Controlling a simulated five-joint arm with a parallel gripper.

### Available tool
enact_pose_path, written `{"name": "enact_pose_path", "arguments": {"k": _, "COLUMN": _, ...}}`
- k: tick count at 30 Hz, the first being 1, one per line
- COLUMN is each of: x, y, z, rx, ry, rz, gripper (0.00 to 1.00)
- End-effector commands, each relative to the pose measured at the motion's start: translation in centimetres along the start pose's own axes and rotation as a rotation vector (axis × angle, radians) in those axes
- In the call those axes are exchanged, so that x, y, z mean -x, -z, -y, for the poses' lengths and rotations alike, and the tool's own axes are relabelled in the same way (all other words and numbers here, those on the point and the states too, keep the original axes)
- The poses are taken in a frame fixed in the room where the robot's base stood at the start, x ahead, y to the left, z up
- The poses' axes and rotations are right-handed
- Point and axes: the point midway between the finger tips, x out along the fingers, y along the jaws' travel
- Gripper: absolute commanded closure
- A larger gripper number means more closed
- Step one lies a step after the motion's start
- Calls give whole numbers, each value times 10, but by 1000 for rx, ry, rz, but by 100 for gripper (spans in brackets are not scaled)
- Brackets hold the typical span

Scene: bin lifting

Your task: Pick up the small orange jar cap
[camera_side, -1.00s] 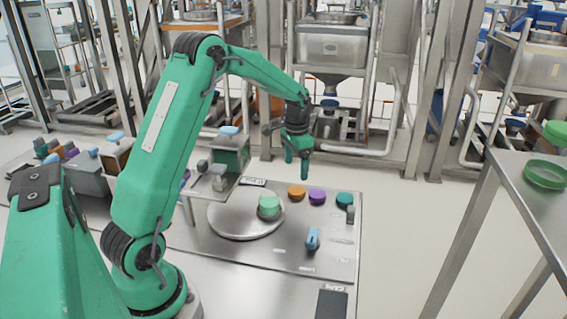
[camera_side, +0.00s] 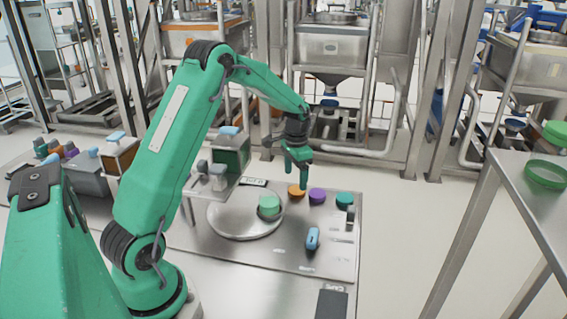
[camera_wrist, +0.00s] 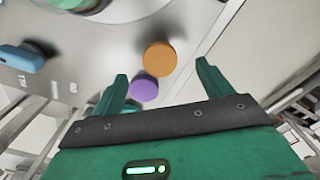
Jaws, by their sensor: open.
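The small orange jar cap (camera_side: 296,191) sits on the metal work plate, between the round scale pan and the purple cap. My gripper (camera_side: 297,178) is just above it in the side view, and a finger overlaps the cap's top edge there. In the wrist view the orange cap (camera_wrist: 160,58) lies ahead of and between the two spread fingertips of my gripper (camera_wrist: 161,72). The gripper is open and empty. I cannot tell from the side view how large the gap above the cap is.
A purple cap (camera_side: 317,195) and a teal cap (camera_side: 344,199) stand in a row to the right. A pale green jar (camera_side: 269,206) stands on the round scale pan (camera_side: 236,224). A blue lever (camera_side: 312,238) sits in front. Small dispensers (camera_side: 218,178) stand to the left.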

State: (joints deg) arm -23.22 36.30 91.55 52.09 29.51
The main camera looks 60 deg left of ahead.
Motion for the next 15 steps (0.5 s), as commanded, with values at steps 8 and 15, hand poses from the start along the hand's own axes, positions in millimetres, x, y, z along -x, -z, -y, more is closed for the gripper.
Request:
{"name": "enact_pose_path", "arguments": {"k": 8, "x": -30, "y": 2, "z": -2, "rx": -1, "ry": -2, "rz": 3, "gripper": 21}}
{"name": "enact_pose_path", "arguments": {"k": 15, "x": -48, "y": 2, "z": -2, "rx": 0, "ry": -1, "rz": 1, "gripper": 21}}
